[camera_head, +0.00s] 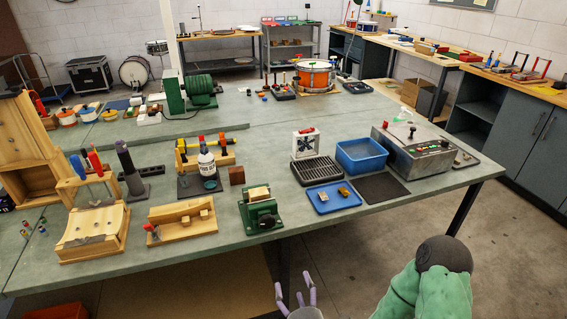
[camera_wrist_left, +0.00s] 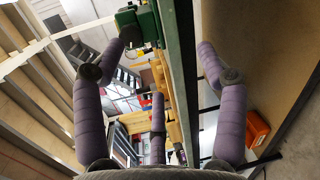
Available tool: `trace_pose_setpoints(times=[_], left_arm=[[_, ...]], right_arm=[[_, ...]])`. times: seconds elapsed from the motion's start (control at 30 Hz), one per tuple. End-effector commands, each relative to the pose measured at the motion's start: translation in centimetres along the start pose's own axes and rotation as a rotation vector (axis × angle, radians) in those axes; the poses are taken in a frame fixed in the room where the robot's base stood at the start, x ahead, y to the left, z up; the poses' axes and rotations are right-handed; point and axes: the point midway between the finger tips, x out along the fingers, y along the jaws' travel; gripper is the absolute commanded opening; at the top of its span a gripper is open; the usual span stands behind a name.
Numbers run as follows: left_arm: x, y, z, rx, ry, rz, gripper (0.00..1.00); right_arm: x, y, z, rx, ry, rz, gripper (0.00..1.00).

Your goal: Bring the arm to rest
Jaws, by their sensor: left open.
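My left gripper (camera_head: 297,292) shows at the bottom of the head view, in front of the bench's near edge and apart from it. Its purple-grey fingers are spread open with nothing between them. In the left wrist view, the open fingers (camera_wrist_left: 157,75) stand wide apart around empty space. The bench edge (camera_wrist_left: 178,80) and a green vise (camera_wrist_left: 135,22) show beyond them. My right gripper is not in view.
The bench (camera_head: 345,224) carries the green vise (camera_head: 260,210), a blue tray (camera_head: 322,205), a blue bin (camera_head: 378,165) and wooden fixtures (camera_head: 85,245) near its front edge. Open floor (camera_head: 510,240) lies to the right.

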Motion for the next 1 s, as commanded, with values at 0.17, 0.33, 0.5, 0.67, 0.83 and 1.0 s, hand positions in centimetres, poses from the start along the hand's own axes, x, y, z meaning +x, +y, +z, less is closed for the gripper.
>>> trace_pose_setpoints(times=[0.17, 0.33, 0.5, 0.67, 0.83, 1.0], left_arm=[[3.9, -2.7, -1.7, 0.255, -0.029, -0.154, 0.73], [6.8, -7.1, -4.9, 0.558, -0.119, -0.37, 0.73], [7.3, -11.9, -9.3, 0.823, -0.271, -0.596, 0.73], [5.4, -16.2, -14.0, 1.023, -0.48, -0.8, 0.73], [1.0, -19.7, -18.6, 1.167, -0.769, -0.971, 0.73], [-3.5, -21.6, -21.4, 1.23, -1.028, -1.05, 0.73]], right_arm=[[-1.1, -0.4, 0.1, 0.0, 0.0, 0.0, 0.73], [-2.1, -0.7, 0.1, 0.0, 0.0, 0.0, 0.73], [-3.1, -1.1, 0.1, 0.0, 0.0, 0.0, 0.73], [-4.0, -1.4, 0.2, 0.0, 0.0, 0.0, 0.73], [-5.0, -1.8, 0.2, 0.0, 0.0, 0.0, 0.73], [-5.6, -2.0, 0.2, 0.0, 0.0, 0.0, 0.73]])
